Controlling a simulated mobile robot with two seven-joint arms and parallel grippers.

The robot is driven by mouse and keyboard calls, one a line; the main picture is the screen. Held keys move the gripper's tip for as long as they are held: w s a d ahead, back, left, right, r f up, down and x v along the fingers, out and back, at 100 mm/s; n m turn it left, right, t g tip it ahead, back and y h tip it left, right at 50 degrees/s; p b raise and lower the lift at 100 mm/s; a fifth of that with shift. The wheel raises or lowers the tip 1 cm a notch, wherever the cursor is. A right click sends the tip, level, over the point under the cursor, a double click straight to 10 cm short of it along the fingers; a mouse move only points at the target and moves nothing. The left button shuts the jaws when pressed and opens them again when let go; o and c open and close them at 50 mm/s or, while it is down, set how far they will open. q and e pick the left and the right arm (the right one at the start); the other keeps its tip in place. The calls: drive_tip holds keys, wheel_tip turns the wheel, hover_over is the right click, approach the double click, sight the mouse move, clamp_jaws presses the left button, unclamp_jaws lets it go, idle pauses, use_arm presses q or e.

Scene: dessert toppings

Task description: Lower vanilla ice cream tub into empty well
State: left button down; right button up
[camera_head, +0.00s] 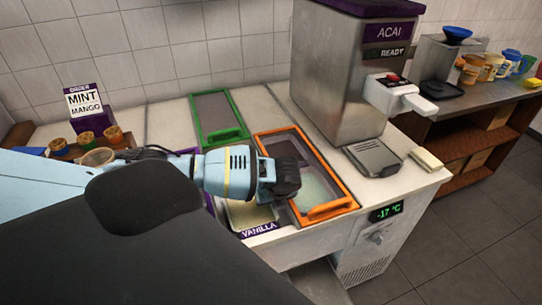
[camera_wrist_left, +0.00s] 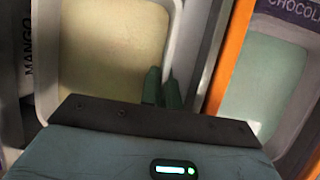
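The vanilla ice cream tub (camera_head: 250,214), pale-walled with cream-coloured ice cream, is beside the VANILLA label (camera_head: 260,230) at the counter's front. It fills the upper left of the left wrist view (camera_wrist_left: 115,45). My left gripper's two dark fingers (camera_wrist_left: 162,88) are close together at the tub's right wall, one on each side of the rim, and look shut on it. In the head view my left wrist hides the fingertips and part of the tub. The well's opening is hidden, and I cannot tell how deep the tub sits. My right gripper is not in view.
An orange-framed lid (camera_head: 333,209) lies right of the tub, over pale green contents. A green-framed lid (camera_head: 228,137) is behind. The ACAI machine (camera_head: 335,75) stands at the back right. A MINT MANGO sign (camera_head: 86,103) and small cups (camera_head: 58,146) are at the left.

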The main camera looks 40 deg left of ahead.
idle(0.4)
use_arm(q)
drive_tip(key=c, duration=1.6)
unclamp_jaws()
drive_tip(key=shift+o, duration=0.2)
drive_tip(key=shift+d+f, duration=0.1)
drive_tip(key=shift+f, duration=0.05)
